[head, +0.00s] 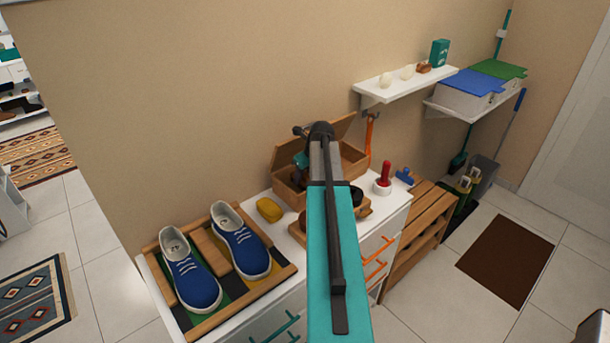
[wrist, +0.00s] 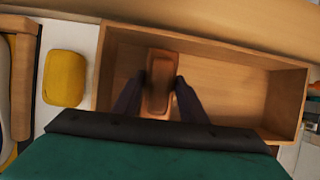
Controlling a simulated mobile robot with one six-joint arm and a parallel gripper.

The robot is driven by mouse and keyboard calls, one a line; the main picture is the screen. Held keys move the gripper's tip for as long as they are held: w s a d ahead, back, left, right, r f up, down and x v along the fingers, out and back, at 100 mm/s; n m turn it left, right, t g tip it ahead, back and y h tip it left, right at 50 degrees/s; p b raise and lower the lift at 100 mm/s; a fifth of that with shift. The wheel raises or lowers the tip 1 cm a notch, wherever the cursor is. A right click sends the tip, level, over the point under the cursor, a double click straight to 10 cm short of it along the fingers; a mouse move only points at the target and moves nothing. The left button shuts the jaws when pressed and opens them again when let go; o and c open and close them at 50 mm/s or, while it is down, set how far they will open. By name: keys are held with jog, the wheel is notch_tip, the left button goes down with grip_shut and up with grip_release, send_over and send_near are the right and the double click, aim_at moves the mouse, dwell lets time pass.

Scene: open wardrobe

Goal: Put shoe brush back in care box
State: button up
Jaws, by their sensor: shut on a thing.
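The care box (head: 288,196) is an open wooden box with its lid raised at the back, on top of the white drawer cabinet. In the wrist view the box (wrist: 240,85) fills the middle, and its floor looks bare around the brush. The shoe brush (wrist: 158,85) is a brown wooden block. My gripper (wrist: 159,80) is shut on it, one dark finger on each side, over the left part of the box. I cannot tell whether the brush touches the box floor. In the head view my arm hides the brush and much of the box.
A yellow sponge (head: 269,209) lies just left of the box. Blue shoes (head: 189,272) stand in a wooden tray farther left. A red-handled item (head: 384,177) and a blue item (head: 404,176) are at the right. A white shelf (head: 400,84) is above right.

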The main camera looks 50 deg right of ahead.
jog(key=shift+w+d+r, duration=0.1)
jog(key=shift+d+r, duration=0.05)
jog(key=shift+d, duration=0.05)
jog(key=shift+f+y+p, duration=0.25)
jog(key=shift+y+p, duration=0.05)
jog(key=shift+p, duration=0.05)
jog(key=shift+a+f, duration=0.1)
jog(key=shift+f, duration=0.6)
jog(key=shift+f, duration=0.1)
jog(key=o, duration=0.9)
jog(key=shift+r, duration=0.2)
jog(key=shift+b+v, duration=1.3)
jog(key=shift+v, duration=4.7)
